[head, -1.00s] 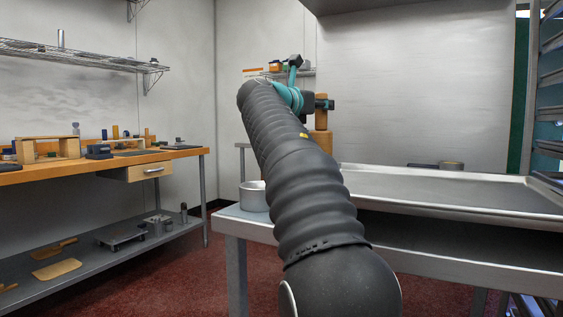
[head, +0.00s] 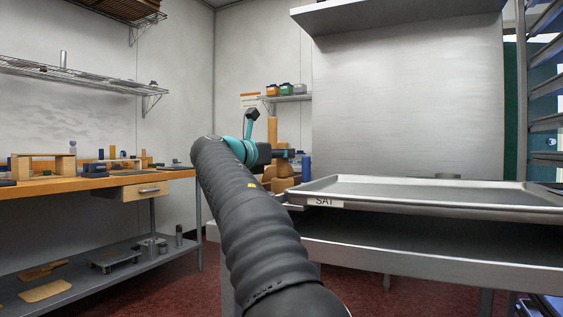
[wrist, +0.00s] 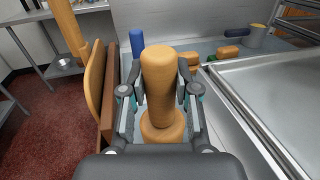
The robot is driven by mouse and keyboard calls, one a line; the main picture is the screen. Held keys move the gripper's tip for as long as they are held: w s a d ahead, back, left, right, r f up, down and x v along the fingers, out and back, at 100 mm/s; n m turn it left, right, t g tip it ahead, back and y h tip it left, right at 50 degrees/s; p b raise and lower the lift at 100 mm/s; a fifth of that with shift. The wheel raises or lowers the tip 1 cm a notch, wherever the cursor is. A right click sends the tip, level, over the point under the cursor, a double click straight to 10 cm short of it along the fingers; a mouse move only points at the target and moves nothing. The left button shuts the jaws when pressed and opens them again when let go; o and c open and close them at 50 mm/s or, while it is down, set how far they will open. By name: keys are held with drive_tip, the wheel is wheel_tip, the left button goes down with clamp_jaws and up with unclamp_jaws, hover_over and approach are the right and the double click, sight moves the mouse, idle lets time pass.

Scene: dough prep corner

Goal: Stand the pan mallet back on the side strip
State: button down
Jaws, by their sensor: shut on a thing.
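My gripper (wrist: 162,92) is shut on the wooden pan mallet (wrist: 158,65), with one finger on each side of its handle. The mallet is upright, handle up, with its wider head (wrist: 163,130) below the fingers. In the head view, my gripper (head: 284,154) is beyond the tray's left end, and the mallet (head: 282,184) shows partly behind my arm. The grey side strip (wrist: 217,112) runs beside the tray. The mallet's underside is hidden, so I cannot tell whether it touches the strip.
A large metal tray (wrist: 270,85) lies right of the mallet. Upright boards (wrist: 95,78) stand close on its left, with a blue cylinder (wrist: 136,40) behind. A tall wooden cylinder (head: 272,130) stands beyond. Wooden-handled tools (wrist: 228,51) and a pot (wrist: 256,36) are at the back right.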

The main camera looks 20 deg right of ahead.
idle(0.3)
drive_tip(key=c, duration=0.9)
unclamp_jaws()
drive_tip(key=shift+f, duration=0.1)
drive_tip(key=shift+o, duration=0.2)
drive_tip(key=v, duration=1.2)
drive_tip(key=shift+p, duration=0.35)
